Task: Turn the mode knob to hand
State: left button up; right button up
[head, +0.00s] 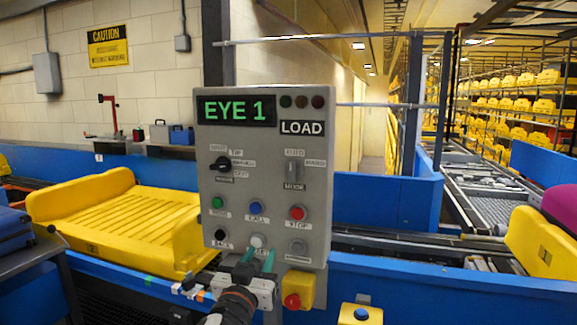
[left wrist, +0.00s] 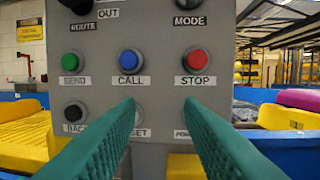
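The mode knob (head: 292,172) is a grey selector on the right of the grey control panel (head: 323,200). Its bar looks about upright. A label above left seems to read AUTO, one to the right HAND, though both are small; MODE is printed below. In the left wrist view only the knob's lower edge (left wrist: 190,4) shows at the top. My left gripper (head: 258,260) is in front of the panel's lower part, by the white reset button (head: 257,241), below the knob. Its green fingers (left wrist: 158,102) are apart with nothing between them. My right gripper is out of view.
A black route knob (head: 221,164) sits left of the mode knob. Green, blue and red buttons (head: 298,213) lie between the gripper and the knob. A yellow box with a red button (head: 292,301) hangs below the panel. A yellow tray (head: 120,213) stands on the conveyor at left.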

aim_at(290, 167)
pick_arm(q)
jog(key=s+d+r+m+t+h, duration=0.1)
jog(key=s+d+r+t+h, duration=0.15)
jog(key=r, duration=1.05)
jog(key=p+x, duration=0.1)
jog(key=x, duration=0.2)
jog(key=p+x, duration=0.1)
jog(key=x, duration=0.2)
jog(key=p+x, duration=0.1)
jog(key=x, duration=0.2)
jog(key=shift+w+d+f, duration=0.15)
jog(key=shift+w+d, duration=0.1)
jog(key=shift+d, duration=0.1)
jog(key=shift+w+d+p, duration=0.15)
jog(key=shift+w+p, duration=0.2)
jog(key=shift+w, duration=0.25)
jog(key=shift+c, duration=0.4)
grip_shut()
